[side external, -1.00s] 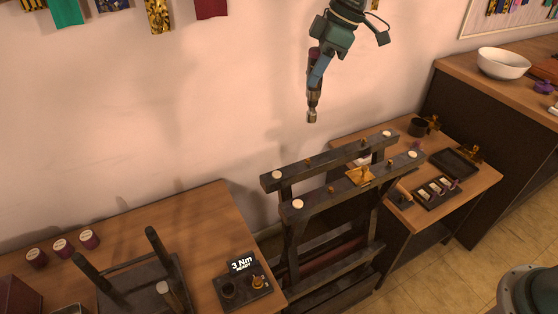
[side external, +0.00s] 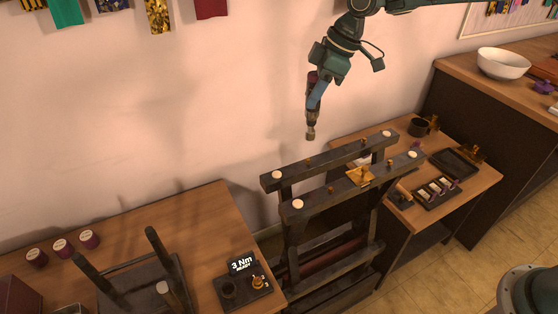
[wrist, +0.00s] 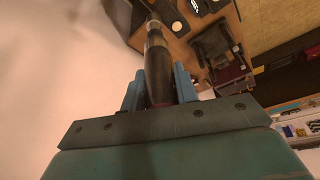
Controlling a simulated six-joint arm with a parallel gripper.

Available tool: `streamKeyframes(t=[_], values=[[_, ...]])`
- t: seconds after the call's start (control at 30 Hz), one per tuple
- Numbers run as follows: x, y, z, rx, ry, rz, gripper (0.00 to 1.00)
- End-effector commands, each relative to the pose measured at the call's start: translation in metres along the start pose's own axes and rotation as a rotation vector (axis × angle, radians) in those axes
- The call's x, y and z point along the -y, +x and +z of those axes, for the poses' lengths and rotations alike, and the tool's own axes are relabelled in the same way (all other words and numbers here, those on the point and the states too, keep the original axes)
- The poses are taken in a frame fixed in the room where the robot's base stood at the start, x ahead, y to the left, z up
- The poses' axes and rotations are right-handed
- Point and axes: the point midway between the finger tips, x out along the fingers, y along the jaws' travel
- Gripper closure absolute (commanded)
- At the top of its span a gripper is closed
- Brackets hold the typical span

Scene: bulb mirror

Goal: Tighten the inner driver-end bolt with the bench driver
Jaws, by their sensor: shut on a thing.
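My gripper (side external: 314,92) is shut on the bench driver (side external: 310,128), which has a dark grip and a metal nose. The driver hangs nearly upright, nose down, above the far rail of a dark wooden frame (side external: 325,195) and apart from it. In the wrist view, the blue fingers of my gripper (wrist: 158,88) close around the driver (wrist: 158,60). Small brass-coloured bolts sit on the rails, including a far-rail bolt (side external: 307,160) and a near-rail bolt (side external: 331,190). I cannot tell which is the inner driver-end bolt.
A brass fitting (side external: 360,176) stands on the near rail. A dark dock with a "3 Nm READY" sign (side external: 242,265) sits on the left table (side external: 205,225), near an upturned stool (side external: 140,285). Trays (side external: 455,163) lie on the right table. The wall is behind the frame.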

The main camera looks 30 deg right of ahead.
Motion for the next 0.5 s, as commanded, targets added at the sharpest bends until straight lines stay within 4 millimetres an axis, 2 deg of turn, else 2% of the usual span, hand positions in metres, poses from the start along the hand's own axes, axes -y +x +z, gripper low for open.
streamKeyframes(t=[0.5], values=[[0.000, 0.026, 0.010, 0.000, -0.001, 0.000, 1.00]])
